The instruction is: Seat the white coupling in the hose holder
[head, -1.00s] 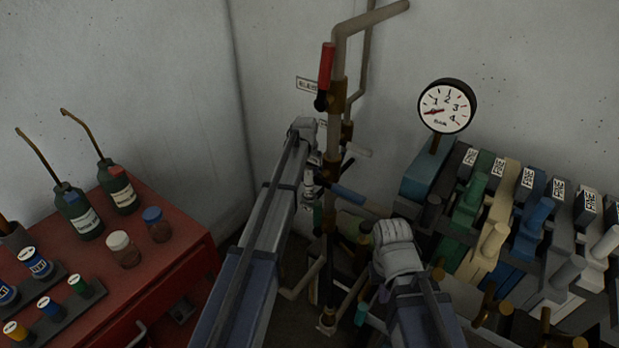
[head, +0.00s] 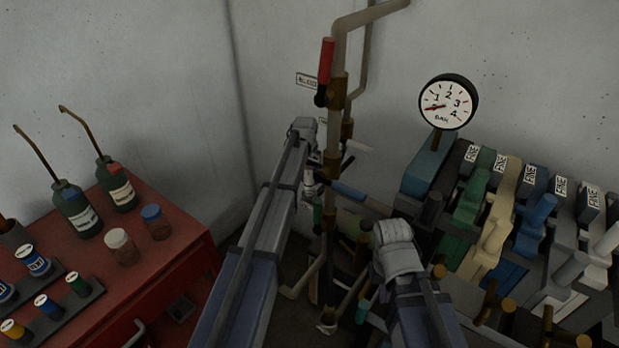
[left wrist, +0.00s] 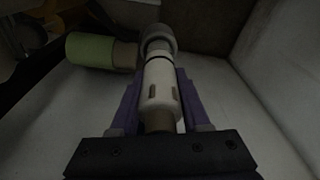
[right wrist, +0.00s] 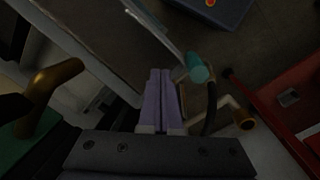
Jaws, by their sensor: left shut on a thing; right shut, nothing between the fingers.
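The white coupling (left wrist: 161,88) is between the purple fingers of my left gripper (left wrist: 158,76), which is shut on it. Its far end meets a grey round collar (left wrist: 158,38); I cannot tell whether this collar is part of the coupling or of the hose holder. A brown stub shows at its near end. A green cylinder (left wrist: 92,50) lies sideways to the left of the coupling. My right gripper (right wrist: 160,90) is shut and empty, pointing down over the floor. I cannot make out the hose holder clearly.
An upright pipe (head: 333,130) with a red-handled valve (head: 326,68) stands beside my left arm. A gauge (head: 448,102) and a bank of coloured levers (head: 490,240) are at right. A red cart (head: 180,262) with bottles is at left. A teal-tipped part (right wrist: 197,70) is near my right fingers.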

